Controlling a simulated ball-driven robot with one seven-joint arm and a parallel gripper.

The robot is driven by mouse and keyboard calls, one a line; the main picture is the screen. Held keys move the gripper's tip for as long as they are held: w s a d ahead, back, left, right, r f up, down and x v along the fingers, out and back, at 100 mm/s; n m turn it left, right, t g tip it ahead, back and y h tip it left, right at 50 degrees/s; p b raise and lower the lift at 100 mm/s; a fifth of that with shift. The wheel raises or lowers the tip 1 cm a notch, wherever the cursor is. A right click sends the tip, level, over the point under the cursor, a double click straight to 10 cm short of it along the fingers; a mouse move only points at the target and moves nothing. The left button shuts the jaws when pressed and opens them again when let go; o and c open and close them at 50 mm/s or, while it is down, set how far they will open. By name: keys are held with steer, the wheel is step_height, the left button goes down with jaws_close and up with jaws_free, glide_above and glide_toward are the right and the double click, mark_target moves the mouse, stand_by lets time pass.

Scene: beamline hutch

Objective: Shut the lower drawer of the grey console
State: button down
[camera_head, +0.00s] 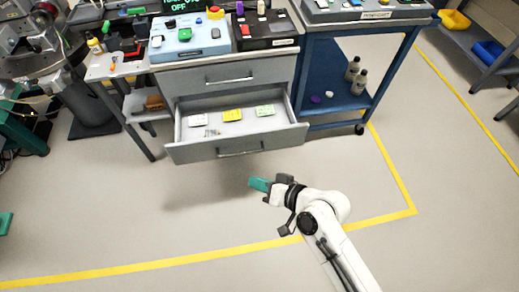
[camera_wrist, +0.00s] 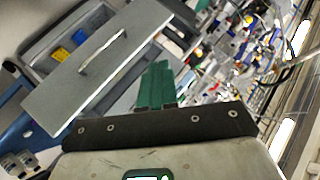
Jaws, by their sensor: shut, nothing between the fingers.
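The grey console has two drawers. Its upper drawer (camera_head: 224,76) is shut. The lower drawer (camera_head: 278,141) is pulled out, with its bar handle (camera_head: 240,153) on the front panel. Inside it lie a few coloured packets (camera_head: 232,115) and small loose metal pieces. My gripper (camera_head: 259,184) has green fingers, is shut and empty, and hangs in front of and below the drawer front, apart from it. In the wrist view the lower drawer front (camera_wrist: 110,75) is at the upper left, with its handle (camera_wrist: 103,53). My green fingers (camera_wrist: 157,85) show to the right of it.
A blue trolley (camera_head: 303,75) with bottles (camera_head: 358,82) on its shelf stands to the right of the drawer. A small side table (camera_head: 115,68) stands at the left. The floor in front is clear, with yellow tape lines (camera_head: 165,266).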

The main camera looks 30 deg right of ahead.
steer(key=w+f+m+t+h+b, duration=0.2)
steer(key=w+f+m+t+b, duration=0.4)
steer(key=m+h+b, duration=0.6)
steer(key=m+h, duration=0.3)
steer(key=m, duration=0.3)
glide_toward(258, 133)
steer(key=b+x, duration=0.3)
steer(key=x, duration=0.3)
steer(key=shift+w+d+f+b, duration=0.2)
steer(key=shift+w+b, duration=0.1)
steer(key=shift+w, duration=0.1)
steer(key=shift+w, duration=0.1)
